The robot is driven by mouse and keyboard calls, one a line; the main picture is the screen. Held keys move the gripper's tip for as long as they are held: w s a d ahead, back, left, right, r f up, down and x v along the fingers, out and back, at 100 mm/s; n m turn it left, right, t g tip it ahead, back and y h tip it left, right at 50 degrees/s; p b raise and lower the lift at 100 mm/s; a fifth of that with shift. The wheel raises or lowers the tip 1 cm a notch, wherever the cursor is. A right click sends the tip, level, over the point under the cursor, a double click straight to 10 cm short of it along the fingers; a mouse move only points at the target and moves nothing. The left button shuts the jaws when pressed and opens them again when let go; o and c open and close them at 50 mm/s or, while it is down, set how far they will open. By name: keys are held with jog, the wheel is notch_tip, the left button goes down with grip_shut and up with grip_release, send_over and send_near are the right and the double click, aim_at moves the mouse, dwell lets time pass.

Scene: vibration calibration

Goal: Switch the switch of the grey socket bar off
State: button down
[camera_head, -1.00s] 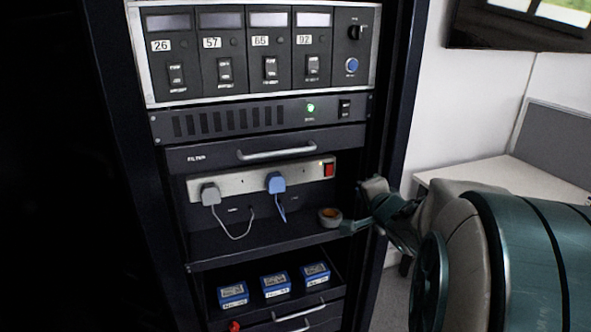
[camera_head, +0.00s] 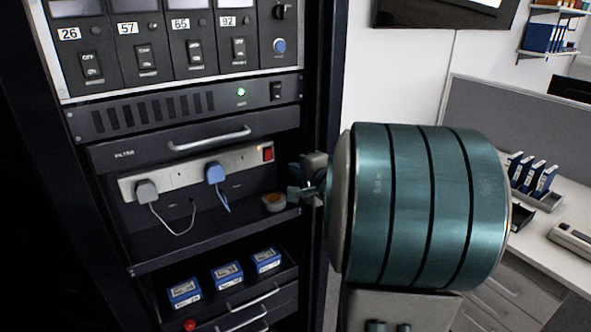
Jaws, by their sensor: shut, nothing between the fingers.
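The grey socket bar (camera_head: 239,163) is fixed across a shelf bay of the rack. Its red switch (camera_head: 267,154) sits at the bar's right end, with a small orange light beside it that looks lit. A grey plug (camera_head: 146,192) and a blue plug (camera_head: 214,173) are in the bar, each with a cable. My gripper (camera_head: 291,193) is shut and empty, to the right of and a little below the red switch, apart from it in the picture. The rest of my arm lies to its right.
A round brown-topped object (camera_head: 274,202) stands on the shelf just below my gripper. The rack's right post (camera_head: 322,90) is close behind my gripper. A drawer with several blue boxes (camera_head: 227,273) is below. A desk (camera_head: 540,255) is at right.

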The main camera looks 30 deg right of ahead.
send_near(270, 152)
jog(key=w, duration=0.1)
jog(key=w+f, duration=0.1)
jog(key=w, duration=0.3)
jog(key=shift+w+a+f, duration=0.1)
jog(key=shift+a+f, duration=0.05)
jog(key=shift+f, duration=0.15)
jog(key=shift+w+r, duration=0.1)
jog(key=shift+w, duration=0.5)
